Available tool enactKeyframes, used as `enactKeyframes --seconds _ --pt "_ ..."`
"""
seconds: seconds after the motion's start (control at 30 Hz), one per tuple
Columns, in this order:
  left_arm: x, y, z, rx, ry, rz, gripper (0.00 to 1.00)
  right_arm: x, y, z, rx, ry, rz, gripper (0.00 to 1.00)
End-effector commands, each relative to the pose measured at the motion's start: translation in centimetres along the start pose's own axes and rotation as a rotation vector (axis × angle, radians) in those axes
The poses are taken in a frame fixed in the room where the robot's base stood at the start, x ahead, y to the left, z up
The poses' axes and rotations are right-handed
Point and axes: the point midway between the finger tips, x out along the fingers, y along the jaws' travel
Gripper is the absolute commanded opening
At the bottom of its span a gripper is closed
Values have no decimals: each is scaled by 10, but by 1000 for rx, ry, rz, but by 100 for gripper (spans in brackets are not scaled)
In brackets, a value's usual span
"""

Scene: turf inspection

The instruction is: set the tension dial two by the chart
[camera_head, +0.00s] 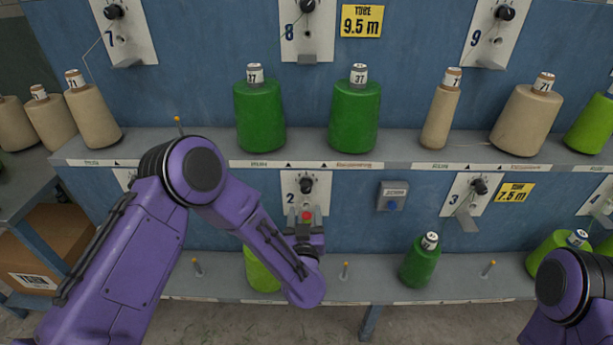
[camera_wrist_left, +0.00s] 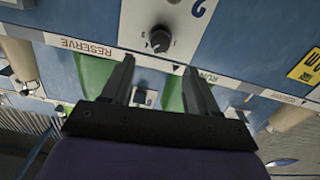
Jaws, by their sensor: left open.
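Dial two (camera_head: 306,185) is a black knob on a white plate marked 2, under the shelf edge in the head view. In the wrist view the dial (camera_wrist_left: 158,40) appears upside down beyond the fingertips; its setting is too small to read. My left gripper (camera_head: 305,224) is in front of the lower part of that plate, below the knob. Its fingers (camera_wrist_left: 159,66) are open, apart from the knob, with nothing between them. A red round spot (camera_head: 307,215) shows just above the gripper. No chart is clearly readable. My right arm shows at the lower right, its gripper out of frame.
Green cones (camera_head: 259,115) and beige cones (camera_head: 528,120) stand on the upper shelf (camera_head: 210,146). A dark green cone (camera_head: 420,262) and upright pegs are on the lower shelf (camera_head: 385,290). Yellow signs (camera_head: 362,21) hang nearby.

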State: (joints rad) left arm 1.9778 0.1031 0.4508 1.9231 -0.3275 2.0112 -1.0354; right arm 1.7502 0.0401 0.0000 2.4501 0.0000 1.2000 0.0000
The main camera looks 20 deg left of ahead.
Motion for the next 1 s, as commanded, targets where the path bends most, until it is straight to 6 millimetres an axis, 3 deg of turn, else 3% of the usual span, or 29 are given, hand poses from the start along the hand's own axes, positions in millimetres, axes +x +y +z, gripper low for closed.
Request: enactKeyframes --seconds 0.43,0.6,0.83,1.0 --pt "87 1 3 2 0 0 59 -6 1 -2 0 0 0 43" --pt "100 1 3 3 -1 2 59 -6 1 -2 0 0 0 43" --pt "101 1 3 3 -2 3 59 -6 1 -2 0 0 0 43" --pt "101 1 3 3 -2 3 4 -6 1 -2 0 0 0 43"
